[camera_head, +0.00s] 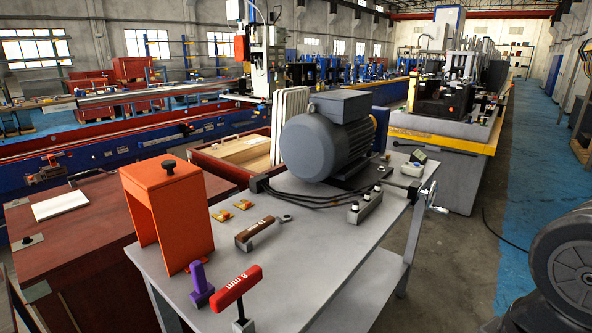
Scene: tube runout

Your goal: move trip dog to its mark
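No label marks the trip dog, and I cannot tell for sure which thing it is. A small purple block-shaped piece (200,286) with an upright part stands at the near left edge of the grey bench (330,275). Beside it, a red T-handle marked 8 mm (236,289) stands upright in a small metal block. Further back lies a metal bar with a brown top (256,231). Two small yellow-orange pieces (221,215) lie flat near it. I cannot pick out a mark. My gripper is not in view.
An orange guard (170,215) stands at the bench's left. A grey motor (330,140) with black cables fills the back. A metal block with black knobs (366,206) and a crank (432,200) are at right. The bench's front middle is clear.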

